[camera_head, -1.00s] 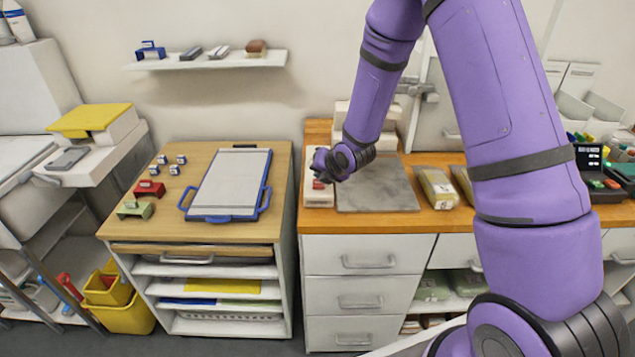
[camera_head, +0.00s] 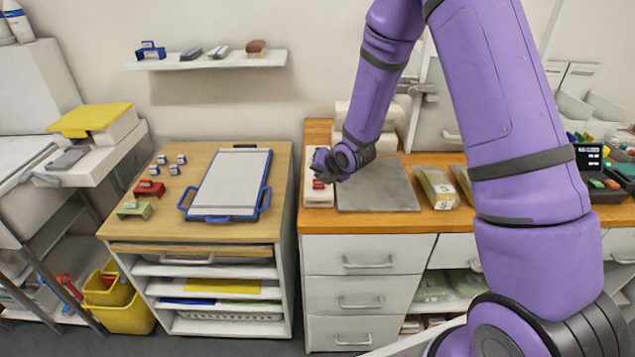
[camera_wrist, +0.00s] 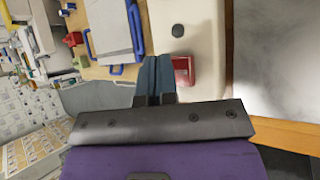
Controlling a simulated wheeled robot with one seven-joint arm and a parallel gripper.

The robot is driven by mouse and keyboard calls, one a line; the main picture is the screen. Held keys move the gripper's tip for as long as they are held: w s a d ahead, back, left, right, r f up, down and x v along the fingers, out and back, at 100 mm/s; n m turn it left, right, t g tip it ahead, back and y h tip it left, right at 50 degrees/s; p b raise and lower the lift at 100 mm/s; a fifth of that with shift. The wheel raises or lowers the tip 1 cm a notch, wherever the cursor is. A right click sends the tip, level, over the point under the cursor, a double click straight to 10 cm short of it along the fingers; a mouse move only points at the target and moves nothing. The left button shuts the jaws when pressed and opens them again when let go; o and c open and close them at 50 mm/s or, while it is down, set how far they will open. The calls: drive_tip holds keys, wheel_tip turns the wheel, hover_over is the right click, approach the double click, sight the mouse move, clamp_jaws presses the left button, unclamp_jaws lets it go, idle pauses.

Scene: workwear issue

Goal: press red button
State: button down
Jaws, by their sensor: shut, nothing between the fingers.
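The red button (camera_head: 318,184) is on a pale panel (camera_head: 318,197) at the left end of the wooden counter. In the wrist view it is a red square block (camera_wrist: 185,70) on the cream panel (camera_wrist: 202,32), just right of my fingers and partly hidden by them. A dark grey knob or button (camera_wrist: 177,30) sits farther along the same panel. My gripper (camera_head: 317,170) is over the panel, close to the red button. In the wrist view its fingers (camera_wrist: 155,76) are together and empty. Whether they touch the button cannot be told.
A grey mat (camera_head: 378,190) lies right of the panel, and packets (camera_head: 436,188) lie beyond it. A gap separates cabinet and counter.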

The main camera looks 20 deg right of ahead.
drive_tip(key=shift+f, duration=0.1)
idle(0.5)
drive_tip(key=shift+f, duration=0.5)
idle(0.5)
drive_tip(key=shift+r, duration=0.65)
drive_tip(key=shift+r, duration=3)
drive_tip(key=shift+d, duration=0.1)
